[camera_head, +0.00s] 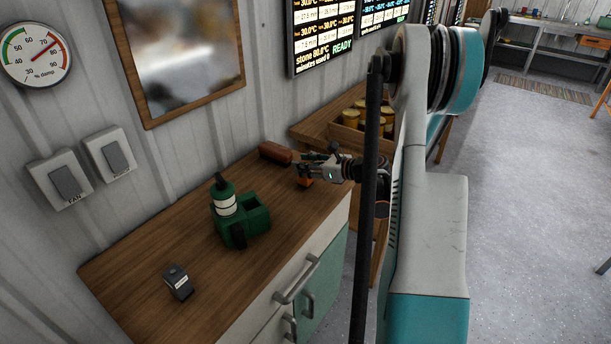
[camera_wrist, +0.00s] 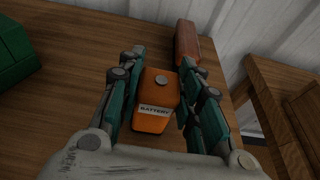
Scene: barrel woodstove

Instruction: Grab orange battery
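The orange battery (camera_wrist: 155,100) stands on the wooden counter, with a label reading BATTERY and a round metal cap on top. In the head view only a small orange part of the battery (camera_head: 304,182) shows below my gripper. My gripper (camera_head: 303,170) reaches over the counter from the right. In the wrist view its two fingers (camera_wrist: 168,75) are spread, one on each side of the battery. A gap shows between the battery and the left finger; the right finger is very close to it, and I cannot tell whether it touches.
A lower wooden table (camera_head: 318,131) carries a crate of jars.

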